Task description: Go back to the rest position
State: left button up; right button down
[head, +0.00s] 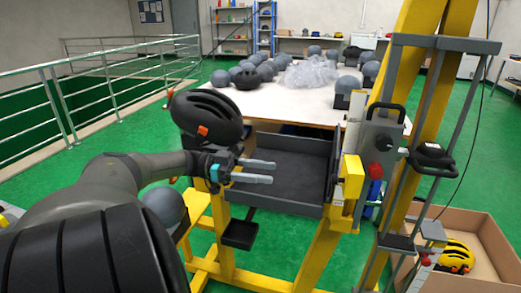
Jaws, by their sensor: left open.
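My left arm comes in from the left, and its gripper (272,172) is open and empty. Its two grey fingers point right, above the dark tray (278,201) at the front of the white table. A black helmet (206,114) sits behind and above my left wrist, at the table's left front corner; what bears it is partly hidden by the arm. My right gripper is not in view.
The yellow drop tower frame (415,75) stands on the right, with a grey carriage (378,140) and a red knob. Grey headforms (248,78) and clear plastic (308,74) lie on the table (300,102). A cardboard box (493,243) with a yellow helmet (457,255) is at lower right. Railings (110,75) run left.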

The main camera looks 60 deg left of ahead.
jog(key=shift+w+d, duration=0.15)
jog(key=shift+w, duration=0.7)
